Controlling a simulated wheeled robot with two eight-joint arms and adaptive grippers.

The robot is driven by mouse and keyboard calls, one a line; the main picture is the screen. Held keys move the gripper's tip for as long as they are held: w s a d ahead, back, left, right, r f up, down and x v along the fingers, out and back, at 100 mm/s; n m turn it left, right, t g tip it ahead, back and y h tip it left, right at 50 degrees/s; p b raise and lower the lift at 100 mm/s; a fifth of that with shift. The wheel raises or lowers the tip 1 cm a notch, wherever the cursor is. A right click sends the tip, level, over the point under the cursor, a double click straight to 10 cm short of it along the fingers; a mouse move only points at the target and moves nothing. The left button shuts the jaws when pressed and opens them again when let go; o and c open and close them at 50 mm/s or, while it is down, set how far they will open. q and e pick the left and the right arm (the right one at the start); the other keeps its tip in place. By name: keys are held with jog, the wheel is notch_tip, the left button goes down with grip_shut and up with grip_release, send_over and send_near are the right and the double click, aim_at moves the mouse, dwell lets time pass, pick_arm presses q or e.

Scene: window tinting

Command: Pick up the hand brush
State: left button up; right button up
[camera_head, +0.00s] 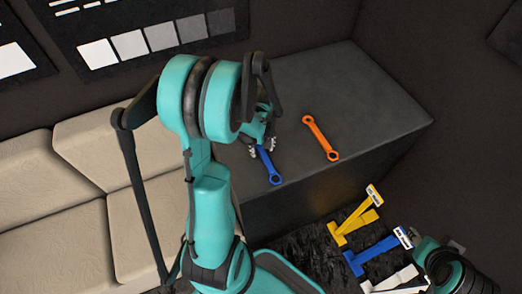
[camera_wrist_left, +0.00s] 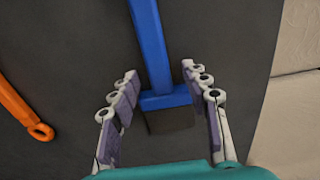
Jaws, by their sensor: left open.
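The hand brush (camera_head: 270,171) lies on the dark bench top, with a blue handle ending in a ring. In the left wrist view, the blue handle (camera_wrist_left: 151,45) meets a crossbar with a dark block, probably bristles, below it. My left gripper (camera_head: 262,149) is over the head end of the brush and hides part of it. In the left wrist view its fingers (camera_wrist_left: 160,72) are open, one on each side of the brush. I cannot tell whether they touch it. My right arm shows at the lower right, but its fingers do not show.
An orange wrench-like tool (camera_head: 321,138) lies right of the brush on the bench (camera_head: 375,100). Yellow (camera_head: 355,217), blue (camera_head: 374,249) and white (camera_head: 400,279) tools lie on a lower dark surface in front. A beige seat (camera_head: 35,180) is at left. The bench's right side is clear.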

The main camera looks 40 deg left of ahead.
aim_at(265, 150)
pick_arm(q)
jog(key=shift+c, duration=0.4)
grip_shut()
jog(key=shift+r, duration=0.55)
jog(key=r, duration=0.1)
jog(key=r+p, duration=0.2)
jog(key=r, duration=0.1)
jog(key=shift+w+d, duration=0.35)
jog(key=shift+d, duration=0.05)
jog(key=w+d+r+p, duration=0.2)
jog(key=w+d+r, duration=0.4)
jog(key=d, duration=0.2)
jog(key=shift+w, duration=0.35)
